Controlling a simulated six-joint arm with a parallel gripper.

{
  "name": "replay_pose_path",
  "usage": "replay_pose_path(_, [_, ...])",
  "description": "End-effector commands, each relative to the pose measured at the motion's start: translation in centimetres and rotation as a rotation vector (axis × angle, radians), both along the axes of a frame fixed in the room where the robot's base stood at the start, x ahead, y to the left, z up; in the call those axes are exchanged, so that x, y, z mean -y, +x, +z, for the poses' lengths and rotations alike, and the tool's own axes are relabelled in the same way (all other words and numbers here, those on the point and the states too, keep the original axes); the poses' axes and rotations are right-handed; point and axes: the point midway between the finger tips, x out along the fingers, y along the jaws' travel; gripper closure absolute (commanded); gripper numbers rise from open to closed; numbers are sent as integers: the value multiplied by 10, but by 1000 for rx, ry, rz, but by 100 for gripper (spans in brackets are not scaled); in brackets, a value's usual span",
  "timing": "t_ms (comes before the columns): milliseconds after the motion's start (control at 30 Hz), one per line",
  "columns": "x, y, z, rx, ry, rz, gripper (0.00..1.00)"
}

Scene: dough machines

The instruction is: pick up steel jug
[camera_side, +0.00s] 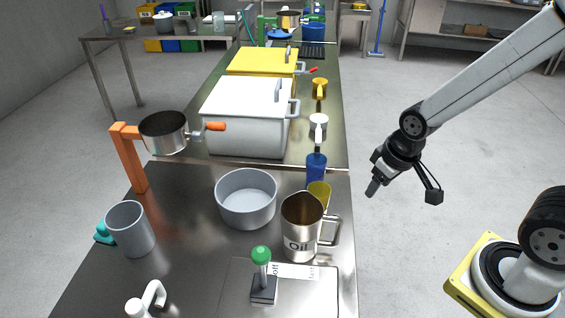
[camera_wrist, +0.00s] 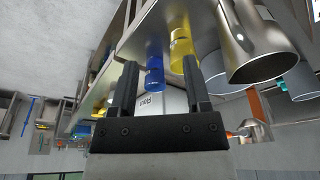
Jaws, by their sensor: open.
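The steel jug (camera_side: 301,232), marked "Oil", stands upright near the right edge of the steel table in the side view, its handle facing right. My gripper (camera_side: 373,188) hangs in the air beyond that edge, to the right of the jug and apart from it. In the wrist view the jug (camera_wrist: 257,50) shows large at upper right, beyond the right finger. My gripper (camera_wrist: 160,85) is open there, with nothing held between its two dark fingers.
A yellow cup (camera_side: 319,193) and a blue cup (camera_side: 316,167) stand just behind the jug. A grey pot (camera_side: 246,198) is on its left. A green-knobbed lever (camera_side: 262,275) stands in front. White (camera_side: 246,115) and yellow (camera_side: 262,62) boxes stand farther back.

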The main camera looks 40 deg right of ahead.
Motion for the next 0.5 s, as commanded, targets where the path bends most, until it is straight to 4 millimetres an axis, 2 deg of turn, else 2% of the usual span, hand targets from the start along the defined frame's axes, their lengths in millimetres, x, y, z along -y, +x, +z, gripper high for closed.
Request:
replay_pose_path(300, [-1, 0, -1, -8, 11, -28, 39])
replay_pose_path(500, [-5, 1, -5, -65, 81, -216, 39])
